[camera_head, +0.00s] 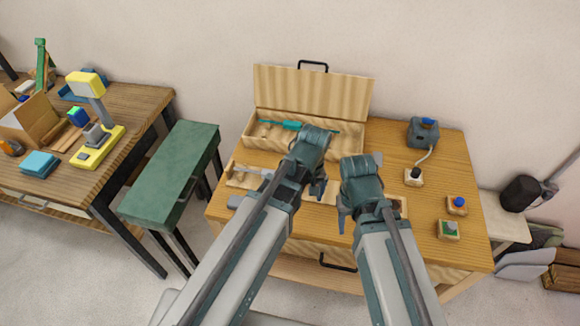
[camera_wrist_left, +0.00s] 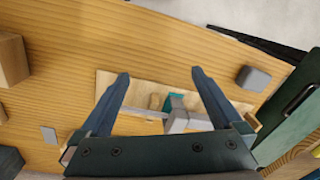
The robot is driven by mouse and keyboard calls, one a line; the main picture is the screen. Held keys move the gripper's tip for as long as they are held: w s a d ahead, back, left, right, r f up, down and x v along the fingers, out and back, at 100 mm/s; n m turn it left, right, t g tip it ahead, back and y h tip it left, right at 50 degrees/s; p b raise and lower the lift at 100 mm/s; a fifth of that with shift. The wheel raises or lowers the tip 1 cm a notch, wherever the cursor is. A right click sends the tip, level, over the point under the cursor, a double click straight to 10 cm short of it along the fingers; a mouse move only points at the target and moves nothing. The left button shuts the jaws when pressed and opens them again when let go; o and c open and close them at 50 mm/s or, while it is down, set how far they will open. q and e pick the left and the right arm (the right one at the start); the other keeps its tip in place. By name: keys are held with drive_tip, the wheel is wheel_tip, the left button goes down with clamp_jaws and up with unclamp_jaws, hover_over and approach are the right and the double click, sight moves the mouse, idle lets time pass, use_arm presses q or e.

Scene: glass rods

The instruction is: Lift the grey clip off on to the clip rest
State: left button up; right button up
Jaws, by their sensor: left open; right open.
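The grey clip (camera_wrist_left: 178,120) shows in the left wrist view as a pale grey block across a light wooden holder (camera_wrist_left: 140,123), beside a small teal part (camera_wrist_left: 174,101). In the head view the holder's left end (camera_head: 240,178) shows, with a pale grey piece on it. A flat grey pad (camera_wrist_left: 253,79), possibly the clip rest, lies just beyond the holder; it also shows in the head view (camera_head: 235,201). My left gripper (camera_wrist_left: 160,74) is open and empty above the holder, apart from the clip. My right gripper (camera_head: 362,197) is open to the right; its arm hides part of the holder.
An open wooden case (camera_head: 313,92) with a teal tool (camera_head: 291,125) stands at the back. Small blocks with buttons (camera_head: 457,204) and a grey-blue device (camera_head: 423,132) are on the right. A green bench (camera_head: 172,172) stands left of the table.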

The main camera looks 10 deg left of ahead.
use_arm(q)
drive_tip(key=w+a+r+n+p, duration=0.65)
drive_tip(key=w+r+n, duration=0.35)
drive_tip(key=n, duration=0.4)
use_arm(e)
wheel_tip(320, 180, up, 9)
use_arm(q)
drive_tip(key=shift+h, duration=0.4)
drive_tip(key=f+b, duration=0.2)
drive_tip(key=f, duration=0.1)
drive_tip(key=f+b, duration=0.6)
drive_tip(key=shift+w+d+f, duration=0.2)
drive_tip(key=shift+w+f, duration=0.1)
use_arm(e)
wheel_tip(320, 180, down, 8)
drive_tip(key=shift+f, duration=0.2)
drive_tip(key=shift+f, duration=0.1)
use_arm(q)
drive_tip(key=f+b, duration=0.5)
drive_tip(key=shift+s+a+f, duration=0.1)
drive_tip(key=shift+s+a, duration=0.05)
drive_tip(key=shift+s, duration=0.05)
use_arm(e)
wheel_tip(320, 180, down, 5)
drive_tip(key=shift+f, duration=0.1)
